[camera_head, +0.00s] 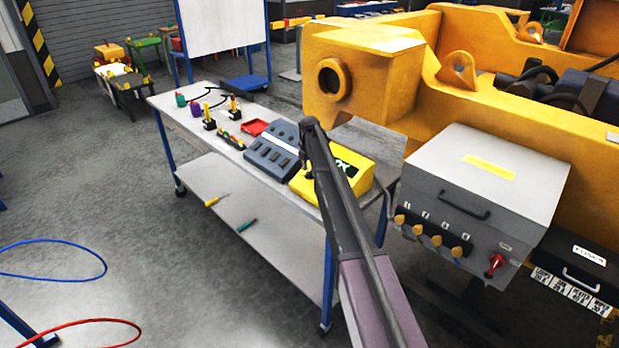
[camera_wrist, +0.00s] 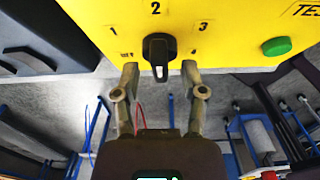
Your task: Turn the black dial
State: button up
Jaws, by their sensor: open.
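The black dial (camera_wrist: 159,55) sits on the front of a yellow box (camera_wrist: 105,22) in the wrist view. Marks 2 and 3 show around it, with a partly unclear mark at the left. The dial's grip stands roughly upright. My gripper (camera_wrist: 160,74) is open, with one fingertip to the lower left of the dial and the other to its lower right. Nothing is held between them. In the head view the yellow box (camera_head: 362,172) stands at the near end of a table, and my arm hides part of it; the dial cannot be made out there.
A green button (camera_wrist: 277,46) is to the right of the dial. A grey switch box (camera_head: 272,152) stands beside the yellow box on the table (camera_head: 165,102). A large grey cabinet (camera_head: 490,180) and a yellow machine (camera_head: 400,80) are to the right. Open floor lies left.

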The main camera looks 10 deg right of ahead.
jog(key=shift+f+b, duration=0.45)
jog(key=shift+f, duration=0.3)
grip_shut()
